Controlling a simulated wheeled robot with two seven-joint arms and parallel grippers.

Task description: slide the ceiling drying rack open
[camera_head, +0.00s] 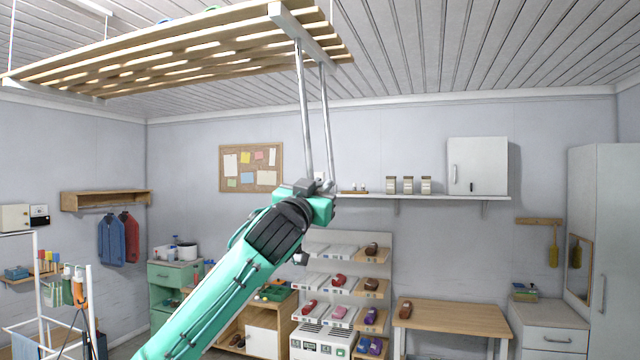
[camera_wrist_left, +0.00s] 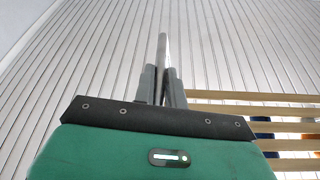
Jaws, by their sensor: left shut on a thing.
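The ceiling drying rack (camera_head: 180,55) is a slatted wooden frame hung under the ceiling at the upper left of the head view. Its slats (camera_wrist_left: 240,96) also show at the right of the left wrist view. Two thin grey metal rods (camera_head: 304,110) hang down from the rack's right end beam. My left gripper (camera_head: 318,188) is at the lower end of these rods. In the wrist view, the left gripper (camera_wrist_left: 162,86) is shut on a narrow grey bar (camera_wrist_left: 162,52), which stands up between its fingers. The exact grip point is hidden in the head view. My right gripper is out of view.
A wall shelf (camera_head: 450,197) with jars and a white cabinet (camera_head: 477,166) is behind and right of the gripper. A shoe display (camera_head: 340,290) and a wooden table (camera_head: 450,318) stand below. The space under the ceiling to the right of the rack is clear.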

